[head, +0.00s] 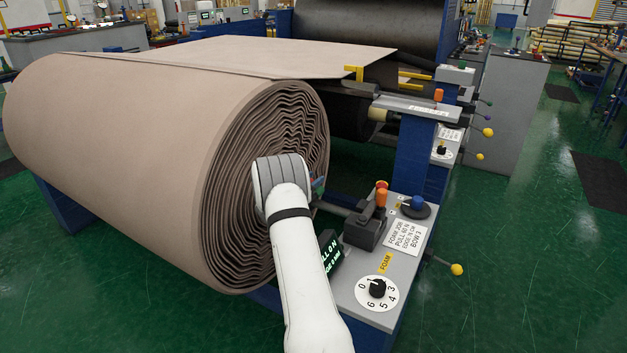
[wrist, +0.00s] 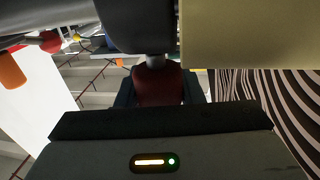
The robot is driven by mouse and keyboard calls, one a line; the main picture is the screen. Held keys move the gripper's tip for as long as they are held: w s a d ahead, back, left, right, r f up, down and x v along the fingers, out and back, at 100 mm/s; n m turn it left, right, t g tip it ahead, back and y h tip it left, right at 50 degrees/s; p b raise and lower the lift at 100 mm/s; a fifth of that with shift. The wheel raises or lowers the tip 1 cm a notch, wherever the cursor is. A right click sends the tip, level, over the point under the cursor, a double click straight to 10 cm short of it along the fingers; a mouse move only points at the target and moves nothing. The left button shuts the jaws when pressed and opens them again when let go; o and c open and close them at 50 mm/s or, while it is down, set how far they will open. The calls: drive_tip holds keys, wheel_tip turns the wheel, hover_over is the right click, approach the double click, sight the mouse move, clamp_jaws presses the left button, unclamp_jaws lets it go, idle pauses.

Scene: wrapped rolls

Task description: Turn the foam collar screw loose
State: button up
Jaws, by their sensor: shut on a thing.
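The foam collar screw (wrist: 158,82) shows in the wrist view as a dark red head on a short grey stem. The stem meets a dark rounded part, seemingly the collar (wrist: 136,24). My gripper (wrist: 158,97) is shut on the red head, one dark finger at each side. In the head view my white arm reaches to the end of the big foam roll (head: 110,130). There my wrist hides the screw and most of the gripper. The roll's layered end face also shows in the wrist view (wrist: 270,105).
A yellow ball handle (head: 457,269) sticks out right.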

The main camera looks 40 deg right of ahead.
drive_tip(key=c, duration=0.3)
drive_tip(key=shift+f+n+t+b, duration=0.1)
drive_tip(key=shift+n+t+b, duration=0.2)
drive_tip(key=shift+t+b, duration=0.25)
drive_tip(key=n+t+b, duration=0.1)
drive_tip(key=t+y+b, duration=0.1)
drive_tip(key=b, duration=0.1)
drive_tip(key=shift+w+f+n+t, duration=0.15)
drive_tip(key=shift+f+n+t, duration=0.1)
drive_tip(key=shift+n, duration=0.15)
drive_tip(key=n+t+y+b, duration=0.1)
drive_tip(key=b, duration=0.1)
drive_tip(key=n+t+y+b, duration=0.1)
drive_tip(key=t+b, duration=0.1)
drive_tip(key=b, duration=0.1)
drive_tip(key=shift+w+a+f+n+y+b, duration=0.1)
drive_tip(key=shift+w+a+n+y+b, duration=0.05)
drive_tip(key=shift+n+y+b, duration=0.2)
drive_tip(key=n+t+y+b, duration=0.1)
drive_tip(key=b, duration=0.1)
drive_tip(key=n+t+y+b, duration=0.1)
drive_tip(key=t+y+b, duration=0.1)
drive_tip(key=b, duration=0.1)
drive_tip(key=shift+w+a+n, duration=0.15)
drive_tip(key=shift+n, duration=0.1)
drive_tip(key=shift+w+a+r+n+t+y+b, duration=0.15)
drive_tip(key=shift+r+n+t+y+b, duration=0.25)
drive_tip(key=shift+n+t+y+b, duration=0.6)
drive_tip(key=shift+r+b, duration=0.1)
drive_tip(key=shift+b, duration=0.2)
